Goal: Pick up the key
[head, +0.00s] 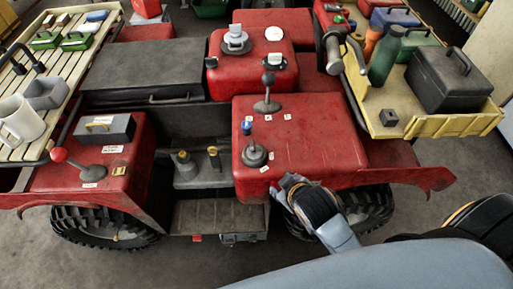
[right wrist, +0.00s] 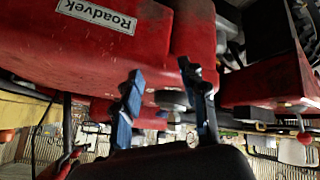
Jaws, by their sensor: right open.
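I cannot make out a key for certain. A small blue-topped piece (head: 246,127) stands on the red right-hand body panel (head: 305,140) of the quad in the head view, behind a black lever; it is too small to tell whether it is the key. My right arm's end (head: 312,205) is at the front edge of that panel, beside the wheel. In the right wrist view my right gripper (right wrist: 165,92) has its two blue fingers apart with nothing between them, below red bodywork with a "Roadvek" label (right wrist: 97,15). My left gripper is not in view.
Black levers, one with a red knob (head: 58,155), rise from the panels. A slatted rack (head: 20,150) with mugs is at the left. A yellow tray (head: 430,122) with a black toolbox (head: 450,82) and a green bottle (head: 385,57) is at the right.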

